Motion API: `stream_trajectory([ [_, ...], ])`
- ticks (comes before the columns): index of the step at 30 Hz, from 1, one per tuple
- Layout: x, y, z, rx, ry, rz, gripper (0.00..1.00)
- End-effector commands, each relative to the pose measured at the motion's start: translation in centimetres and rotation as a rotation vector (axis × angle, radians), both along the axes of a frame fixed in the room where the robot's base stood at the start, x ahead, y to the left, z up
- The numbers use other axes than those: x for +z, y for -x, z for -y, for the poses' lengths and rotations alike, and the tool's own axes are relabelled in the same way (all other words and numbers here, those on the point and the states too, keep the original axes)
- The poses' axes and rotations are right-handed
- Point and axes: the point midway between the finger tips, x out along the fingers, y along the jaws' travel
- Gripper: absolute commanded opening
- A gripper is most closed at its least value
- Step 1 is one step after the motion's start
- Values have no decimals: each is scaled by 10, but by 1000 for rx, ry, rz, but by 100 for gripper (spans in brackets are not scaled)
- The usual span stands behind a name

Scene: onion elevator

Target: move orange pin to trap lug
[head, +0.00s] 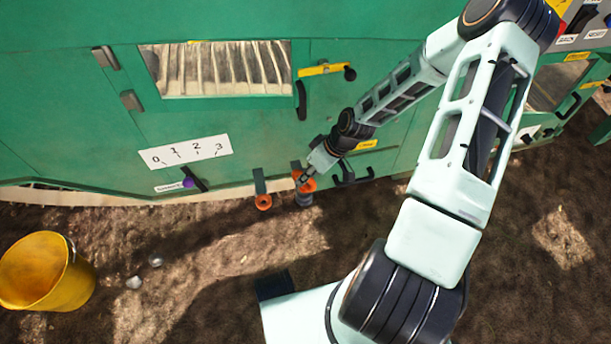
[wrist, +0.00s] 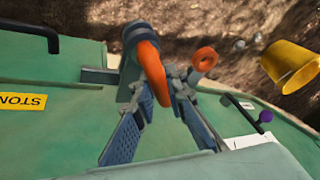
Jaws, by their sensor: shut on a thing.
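My gripper (head: 307,178) is at the lower edge of the green machine. In the wrist view its two fingers (wrist: 160,88) close on the orange pin (wrist: 150,65), whose thick orange loop stands out past the fingertips beside a grey cylindrical part. In the head view the orange pin (head: 303,180) is partly hidden by the gripper. A second orange ring (head: 263,202) hangs on a small green lug (head: 259,182) just to the left; the ring also shows in the wrist view (wrist: 205,58). Which lug is the trap lug, and whether the held pin sits in one, I cannot tell.
A dark handle (head: 352,178) is just right of the gripper. A purple-knobbed lever (head: 188,183) sits under the 0-to-3 scale (head: 186,152). A yellow bucket (head: 45,272) stands on the soil at the left. The ground below the machine is mostly open.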

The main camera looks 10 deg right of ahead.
Motion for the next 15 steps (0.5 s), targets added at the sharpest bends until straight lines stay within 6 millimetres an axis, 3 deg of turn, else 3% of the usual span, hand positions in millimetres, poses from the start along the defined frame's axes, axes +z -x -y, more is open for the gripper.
stream_trajectory([
  [4,0,0,0,0,-1,1,0],
  [5,0,0,0,0,-1,1,13],
  [10,0,0,0,1,0,1,32],
  [15,0,0,0,0,0,0,33],
])
